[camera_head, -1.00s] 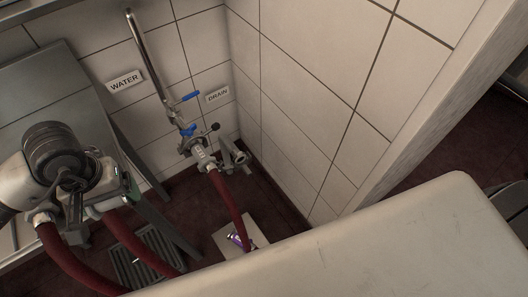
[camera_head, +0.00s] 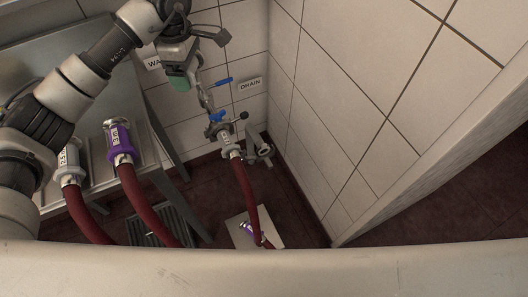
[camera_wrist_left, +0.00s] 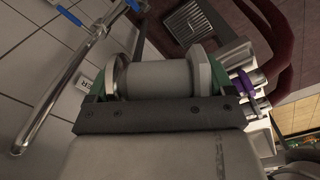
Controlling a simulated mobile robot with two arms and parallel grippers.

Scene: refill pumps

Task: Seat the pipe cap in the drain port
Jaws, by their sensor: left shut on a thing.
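My left gripper (camera_head: 180,80) is raised in front of the tiled wall, near the WATER sign and the upright pipe. In the left wrist view, its green-padded fingers (camera_wrist_left: 160,90) are shut on a grey cylindrical piece with wide flanged ends, which looks like the pipe cap (camera_wrist_left: 160,76). The cap is hard to make out in the head view. A grey pipe stub (camera_head: 259,145), which looks like the drain port, sits low near the wall corner, below the DRAIN sign (camera_head: 250,84). The gripper is above and left of it, well apart. My right gripper is out of view.
A valve with blue handles (camera_head: 216,116) and a red hose (camera_head: 246,190) stands just left of the stub. Two more hose couplings, one purple (camera_head: 119,142) and one white (camera_head: 69,160), stand at the steel bench (camera_head: 95,100). A floor grate (camera_head: 160,226) lies below.

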